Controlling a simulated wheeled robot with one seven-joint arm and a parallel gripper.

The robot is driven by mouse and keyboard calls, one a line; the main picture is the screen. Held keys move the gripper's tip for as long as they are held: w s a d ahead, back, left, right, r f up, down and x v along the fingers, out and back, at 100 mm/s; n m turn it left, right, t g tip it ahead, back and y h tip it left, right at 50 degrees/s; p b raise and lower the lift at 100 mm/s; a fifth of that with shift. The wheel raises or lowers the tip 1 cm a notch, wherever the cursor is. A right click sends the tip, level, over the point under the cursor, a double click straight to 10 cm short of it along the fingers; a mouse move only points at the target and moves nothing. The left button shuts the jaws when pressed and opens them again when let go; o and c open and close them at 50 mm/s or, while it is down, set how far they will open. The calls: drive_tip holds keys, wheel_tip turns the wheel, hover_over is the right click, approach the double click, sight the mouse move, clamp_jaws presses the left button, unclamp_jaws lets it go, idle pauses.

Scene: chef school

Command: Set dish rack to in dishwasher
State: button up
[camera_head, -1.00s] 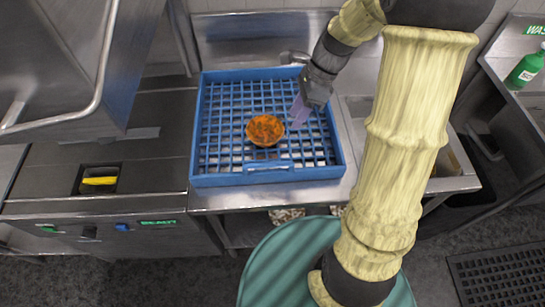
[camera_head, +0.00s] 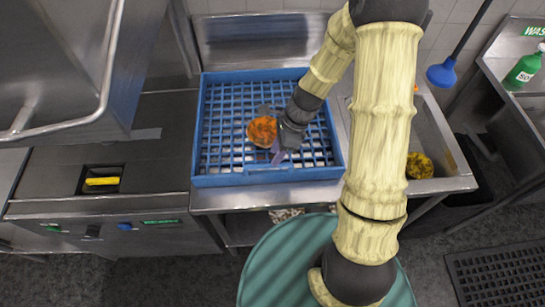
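The blue dish rack (camera_head: 198,130) sits on the steel counter beside the dishwasher. An orange, dirty-looking bowl (camera_head: 261,130) lies in its middle. My gripper (camera_head: 277,150) is over the rack, at the right side of the bowl, pointing down and left. A small purple piece shows at its tip; I cannot tell whether it is a fingertip or a held thing. The fingers are too small and partly hidden to tell open from shut. The dishwasher (camera_head: 75,60) stands at the left with its steel hood and bar handle raised over a dark flat bed (camera_head: 150,180).
A yellow object (camera_head: 102,181) lies in a recess of the dishwasher's front. A sink (camera_head: 440,130) at the right holds a yellow-brown dirty item (camera_head: 419,166). A blue plunger-like tool (camera_head: 442,74) hangs behind it. A green soap bottle (camera_head: 525,68) stands far right.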

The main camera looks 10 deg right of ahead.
drive_tip(key=shift+x, duration=1.8)
clamp_jaws()
